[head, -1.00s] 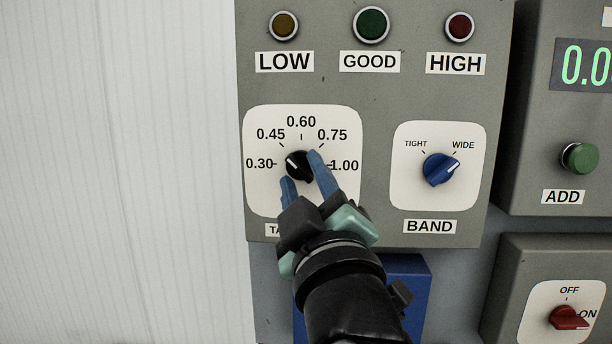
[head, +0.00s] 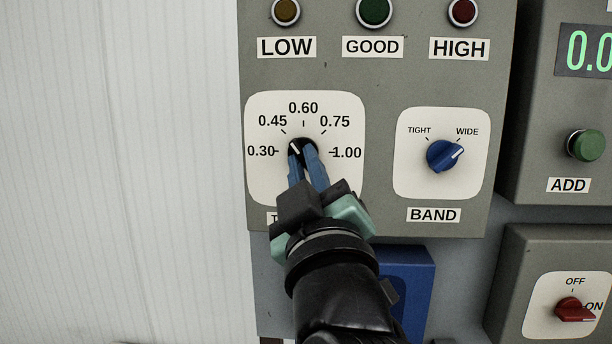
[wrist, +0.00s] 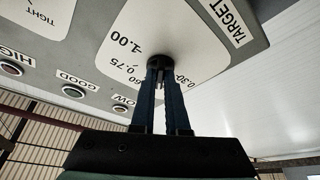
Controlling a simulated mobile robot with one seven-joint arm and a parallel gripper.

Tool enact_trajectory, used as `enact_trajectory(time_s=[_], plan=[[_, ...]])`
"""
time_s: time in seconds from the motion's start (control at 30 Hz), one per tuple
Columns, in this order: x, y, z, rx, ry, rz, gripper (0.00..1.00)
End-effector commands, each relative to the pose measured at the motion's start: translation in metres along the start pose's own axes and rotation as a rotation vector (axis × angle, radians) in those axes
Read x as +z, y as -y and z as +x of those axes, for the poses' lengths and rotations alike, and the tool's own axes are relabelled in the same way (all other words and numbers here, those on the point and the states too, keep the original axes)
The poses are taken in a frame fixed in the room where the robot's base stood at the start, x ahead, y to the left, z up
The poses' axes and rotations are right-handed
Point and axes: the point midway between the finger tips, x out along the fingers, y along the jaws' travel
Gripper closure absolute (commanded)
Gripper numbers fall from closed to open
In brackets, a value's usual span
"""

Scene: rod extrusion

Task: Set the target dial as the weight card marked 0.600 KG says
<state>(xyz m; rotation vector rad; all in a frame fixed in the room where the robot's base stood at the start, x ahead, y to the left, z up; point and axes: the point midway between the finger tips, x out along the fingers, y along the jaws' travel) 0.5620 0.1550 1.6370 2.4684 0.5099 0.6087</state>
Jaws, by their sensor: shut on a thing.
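The target dial (head: 303,140) is a black knob with a white pointer line on a white plate marked 0.30, 0.45, 0.60, 0.75 and 1.00. The pointer tilts up and left, roughly toward 0.45; the fingers partly cover the knob. My gripper (head: 302,158) has its blue fingers shut on the knob, one on each side. In the wrist view my gripper (wrist: 161,82) reaches up to the knob (wrist: 159,61), whose pointer is hidden there. The TARGET label (wrist: 224,20) is readable there. The 0.600 KG card is not in view.
The LOW (head: 285,11), GOOD (head: 374,10) and HIGH (head: 462,11) lamps look dark. A green ADD button (head: 585,145) and a red OFF/ON switch (head: 573,309) are farther right.

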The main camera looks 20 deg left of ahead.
Motion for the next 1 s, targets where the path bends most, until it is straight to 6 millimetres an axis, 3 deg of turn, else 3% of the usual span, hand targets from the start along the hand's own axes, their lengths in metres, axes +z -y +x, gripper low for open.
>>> enact_trajectory(time_s=[0.6, 1.0], plan=[[0.0002, 0.0063, 0.0001, 0.184, 0.001, 0.443, 1.00], [-0.0009, 0.0066, 0.0009, 0.234, 0.002, 0.566, 1.00]])
